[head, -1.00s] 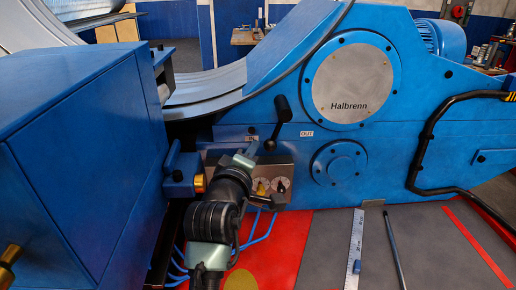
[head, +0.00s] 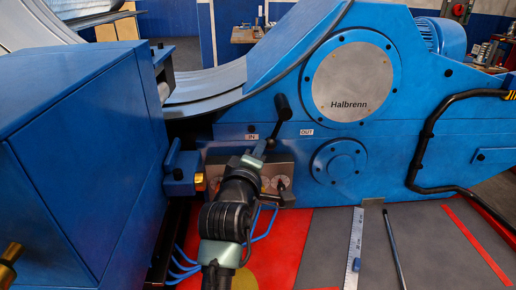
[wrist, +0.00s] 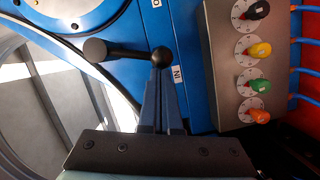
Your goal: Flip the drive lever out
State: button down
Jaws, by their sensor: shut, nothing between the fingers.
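The drive lever (head: 281,118) is a black arm with a thick grip at its top end and a round pivot ball at its base. It stands up from the blue machine, leaning slightly right, between the IN label (head: 251,137) and the OUT label (head: 307,132). In the wrist view the lever's grip (wrist: 95,49) points left from the ball (wrist: 161,57). My gripper (head: 261,149) is shut and empty, its tips just below the ball. The fingertips (wrist: 160,82) also show in the wrist view; I cannot tell whether they touch the lever.
A metal panel with several coloured knobs (wrist: 260,50) lies close to the right of the fingers in the wrist view. A blue cabinet (head: 75,150) stands at left. The round Halbrenn cover (head: 352,82) is at upper right. A ruler (head: 354,245) lies on the deck.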

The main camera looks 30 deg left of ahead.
jog(key=shift+w+d+f, duration=0.1)
jog(key=shift+d+f, duration=0.1)
jog(key=shift+w+d+f+n+t, duration=0.3)
jog(key=shift+d+n, duration=0.1)
jog(key=shift+n, duration=0.3)
jog(key=w+d+n+t+y+p, duration=0.1)
jog(key=w+d+n, duration=0.3)
jog(key=n, duration=0.5)
jog(key=shift+w+d+f+t, duration=0.2)
jog(key=shift+d+t, duration=0.3)
jog(key=shift+d, duration=0.35)
jog(key=shift+w+d+p, duration=0.1)
jog(key=shift+p, duration=0.25)
